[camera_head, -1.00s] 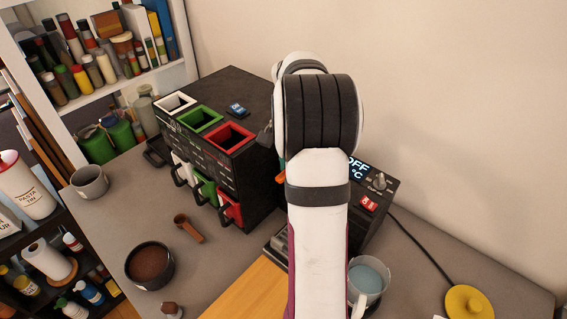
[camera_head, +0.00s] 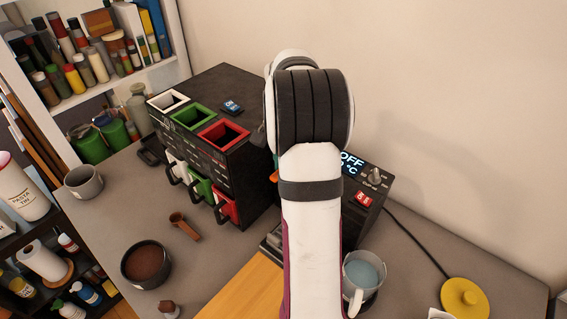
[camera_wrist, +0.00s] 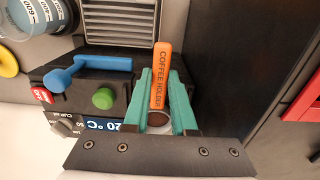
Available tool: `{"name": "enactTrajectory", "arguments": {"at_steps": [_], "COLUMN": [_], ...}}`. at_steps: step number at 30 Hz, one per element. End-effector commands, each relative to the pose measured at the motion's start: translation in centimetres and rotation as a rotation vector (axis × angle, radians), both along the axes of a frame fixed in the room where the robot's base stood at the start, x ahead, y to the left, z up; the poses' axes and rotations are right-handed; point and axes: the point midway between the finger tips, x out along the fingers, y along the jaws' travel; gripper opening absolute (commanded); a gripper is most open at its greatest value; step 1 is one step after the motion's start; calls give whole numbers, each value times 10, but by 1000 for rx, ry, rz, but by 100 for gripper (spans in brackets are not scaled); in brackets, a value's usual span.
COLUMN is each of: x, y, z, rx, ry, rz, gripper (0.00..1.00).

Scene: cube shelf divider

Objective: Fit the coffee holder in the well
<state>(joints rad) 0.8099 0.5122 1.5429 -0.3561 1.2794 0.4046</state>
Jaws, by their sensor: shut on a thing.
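The coffee holder has an orange handle (camera_wrist: 162,75) with its name printed on it. In the wrist view the handle stands between the teal fingers of my gripper (camera_wrist: 160,78), which are shut on it. A round brown surface (camera_wrist: 158,118) shows between the fingers, close to the handle's lower end. Around it is the dark coffee machine (camera_wrist: 75,105), with a blue lever, a green knob and a display. In the head view my arm hides most of the holder; only a sliver of orange (camera_head: 274,175) shows. I cannot make out the well or whether the holder touches it.
A black dispenser (camera_head: 240,95) with white, green and red openings stands left of my arm. A jug of bluish liquid (camera_head: 362,270) is at lower right, close to the arm. A bowl of brown grounds (camera_head: 146,264), a brown scoop (camera_head: 185,227) and a grey cup (camera_head: 84,182) lie left.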

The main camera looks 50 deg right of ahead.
Motion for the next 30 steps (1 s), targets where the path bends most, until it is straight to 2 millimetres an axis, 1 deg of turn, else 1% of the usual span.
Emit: {"name": "enactTrajectory", "arguments": {"at_steps": [30], "x": [0], "y": [0], "z": [-20], "rx": [0], "ry": [0], "rz": [0], "gripper": [0]}}
